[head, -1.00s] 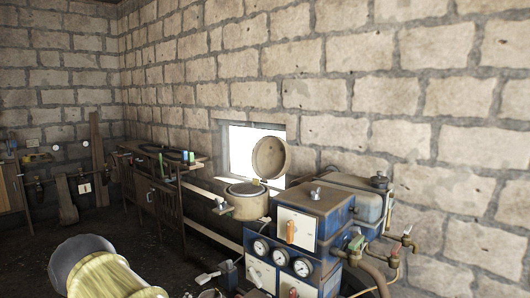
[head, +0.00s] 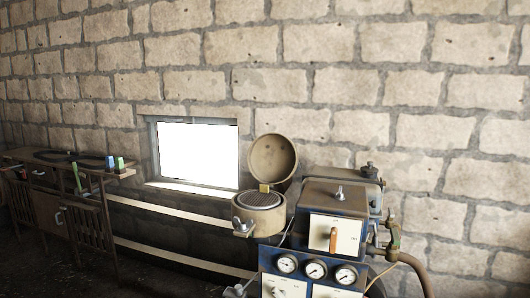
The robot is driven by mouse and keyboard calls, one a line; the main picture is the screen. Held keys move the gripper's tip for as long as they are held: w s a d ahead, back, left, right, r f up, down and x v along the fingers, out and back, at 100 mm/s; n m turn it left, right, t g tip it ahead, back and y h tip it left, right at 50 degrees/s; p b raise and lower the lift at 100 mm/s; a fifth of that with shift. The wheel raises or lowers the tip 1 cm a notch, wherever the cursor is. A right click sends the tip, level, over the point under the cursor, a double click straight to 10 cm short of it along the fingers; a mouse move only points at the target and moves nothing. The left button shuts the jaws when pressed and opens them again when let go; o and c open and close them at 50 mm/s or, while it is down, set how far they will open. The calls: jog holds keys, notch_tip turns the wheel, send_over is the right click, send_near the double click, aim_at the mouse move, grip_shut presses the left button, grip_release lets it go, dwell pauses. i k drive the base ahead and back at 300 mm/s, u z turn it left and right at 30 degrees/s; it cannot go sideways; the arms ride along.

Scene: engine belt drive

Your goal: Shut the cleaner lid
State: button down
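The cleaner is a round beige canister (head: 259,214) beside the blue engine panel, below and right of the window. Its round lid (head: 273,158) stands open, tipped up on edge at the back of the canister, its hollow inner face toward me. A dark round mesh shows in the canister's open top, with a small yellow block (head: 264,188) at the rim. A wing nut (head: 243,227) sits at the canister's front left. My gripper is not in view.
The blue engine unit (head: 335,213) with gauges (head: 316,270) and an orange handle stands right of the canister. A hose (head: 413,268) curves at its right. A workbench (head: 60,205) stands at far left. Two pale rails (head: 180,211) run along the wall below the window.

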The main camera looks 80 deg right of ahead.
aim_at(273, 157)
jog(key=z, duration=1.2)
